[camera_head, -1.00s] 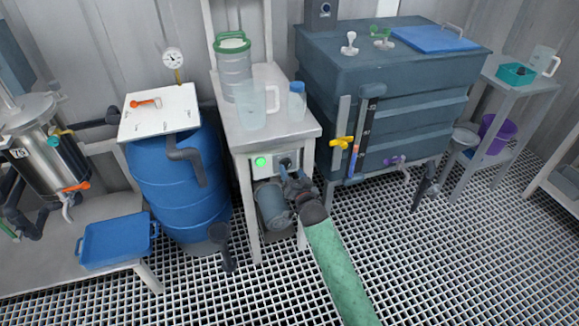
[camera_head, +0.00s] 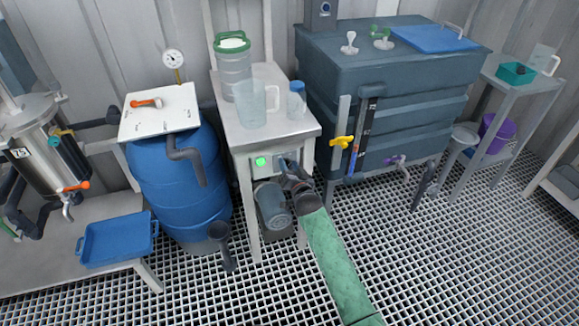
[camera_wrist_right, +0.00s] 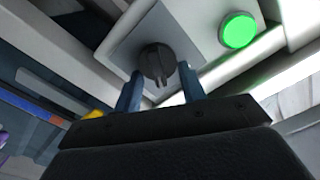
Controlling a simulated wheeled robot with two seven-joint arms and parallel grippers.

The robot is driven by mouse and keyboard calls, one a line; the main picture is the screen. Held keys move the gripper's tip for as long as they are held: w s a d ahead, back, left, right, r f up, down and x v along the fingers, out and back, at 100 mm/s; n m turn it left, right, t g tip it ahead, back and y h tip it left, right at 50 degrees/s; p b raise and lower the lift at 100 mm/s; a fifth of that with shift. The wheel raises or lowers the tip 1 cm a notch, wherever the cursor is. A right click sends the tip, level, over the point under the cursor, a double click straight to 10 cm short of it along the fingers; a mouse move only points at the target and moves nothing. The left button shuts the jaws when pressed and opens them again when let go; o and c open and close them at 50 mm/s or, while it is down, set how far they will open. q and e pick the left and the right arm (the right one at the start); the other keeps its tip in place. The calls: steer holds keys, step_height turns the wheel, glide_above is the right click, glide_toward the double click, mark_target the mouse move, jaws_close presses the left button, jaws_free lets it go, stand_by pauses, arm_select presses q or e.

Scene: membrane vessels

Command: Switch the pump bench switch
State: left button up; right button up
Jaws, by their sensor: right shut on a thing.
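The pump bench (camera_head: 285,127) is a narrow metal stand with a panel under its top. On the panel a round green light (camera_head: 260,161) glows; it also shows in the right wrist view (camera_wrist_right: 238,30). The dark rotary switch knob (camera_wrist_right: 157,64) sits on a grey plate beside the light. My right gripper (camera_head: 286,165) reaches up to the panel, its two blue-grey fingers (camera_wrist_right: 161,90) on either side of the knob and shut on it. In the head view the gripper mostly hides the knob. My left gripper is in neither view.
A clear jug (camera_head: 252,103), a blue-capped bottle (camera_head: 297,103) and a green-rimmed canister stand on the bench. A grey pump (camera_head: 272,205) sits below. A blue barrel (camera_head: 180,190) is on the left, a large dark tank (camera_head: 400,85) on the right. The grating floor in front is open.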

arm_select(q)
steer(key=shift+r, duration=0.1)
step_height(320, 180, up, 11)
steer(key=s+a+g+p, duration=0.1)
steer(key=p, duration=0.1)
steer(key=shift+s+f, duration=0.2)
arm_select(e)
steer(key=n, duration=0.8)
steer(key=a+n, duration=0.1)
steer(key=n, duration=0.3)
steer(key=shift+s, duration=0.2)
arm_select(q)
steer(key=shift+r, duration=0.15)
arm_select(e)
steer(key=o, duration=1)
steer(key=shift+c, duration=0.2)
